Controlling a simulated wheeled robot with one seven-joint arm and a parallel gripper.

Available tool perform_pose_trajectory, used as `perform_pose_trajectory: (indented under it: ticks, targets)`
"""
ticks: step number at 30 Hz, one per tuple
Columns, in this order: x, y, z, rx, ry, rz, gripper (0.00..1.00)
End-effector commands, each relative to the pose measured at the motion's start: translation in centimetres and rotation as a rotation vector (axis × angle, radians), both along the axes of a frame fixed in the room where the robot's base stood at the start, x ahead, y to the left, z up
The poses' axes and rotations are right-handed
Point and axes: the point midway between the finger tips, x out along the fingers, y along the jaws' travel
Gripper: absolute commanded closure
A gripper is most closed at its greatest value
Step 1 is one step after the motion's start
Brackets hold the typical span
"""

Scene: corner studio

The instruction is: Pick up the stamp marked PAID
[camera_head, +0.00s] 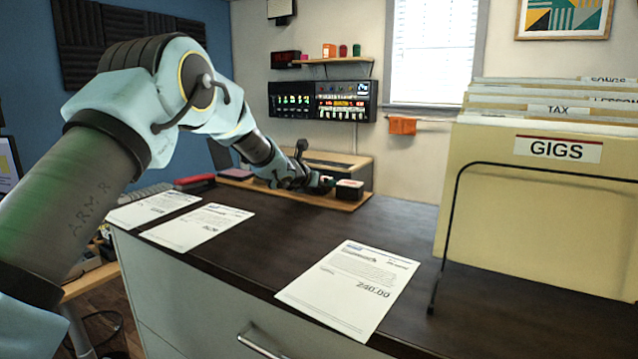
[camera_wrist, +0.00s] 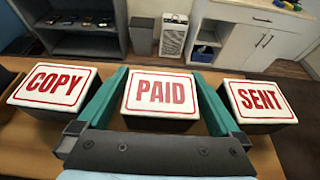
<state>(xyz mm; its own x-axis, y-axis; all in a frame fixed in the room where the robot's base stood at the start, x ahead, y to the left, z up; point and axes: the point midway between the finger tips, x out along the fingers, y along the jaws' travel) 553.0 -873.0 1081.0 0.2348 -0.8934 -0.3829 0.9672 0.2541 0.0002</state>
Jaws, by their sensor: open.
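Three block stamps with white, red-lettered tops stand in a row in the wrist view: COPY (camera_wrist: 55,88) at left, PAID (camera_wrist: 160,92) in the middle and SENT (camera_wrist: 260,100) at right. My gripper (camera_wrist: 160,74) is open, with one teal finger on each side of the PAID stamp. Whether the fingers touch it is unclear. In the head view my gripper (camera_head: 312,183) is low over the wooden board (camera_head: 338,203) at the back of the counter. One dark stamp (camera_head: 349,189) shows there, its label unreadable. My arm hides much of the row.
Papers, one of them a near sheet (camera_head: 350,288), lie on the dark counter (camera_head: 270,230). A wire rack of folders (camera_head: 535,205) labelled GIGS stands at the right. The counter between the papers and the board is clear.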

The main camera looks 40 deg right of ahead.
Motion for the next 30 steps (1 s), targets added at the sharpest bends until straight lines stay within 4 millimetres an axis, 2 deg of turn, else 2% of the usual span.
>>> perform_pose_trajectory:
  ticks: [3,24,30]
  targets:
    - [-0.01,0.02,-0.02,0.0,0.0,0.0,0.0]
    - [-0.04,0.03,0.05,-0.001,0.0,0.0,0.77]
    - [-0.03,0.02,0.12,-0.001,0.0,0.0,0.77]
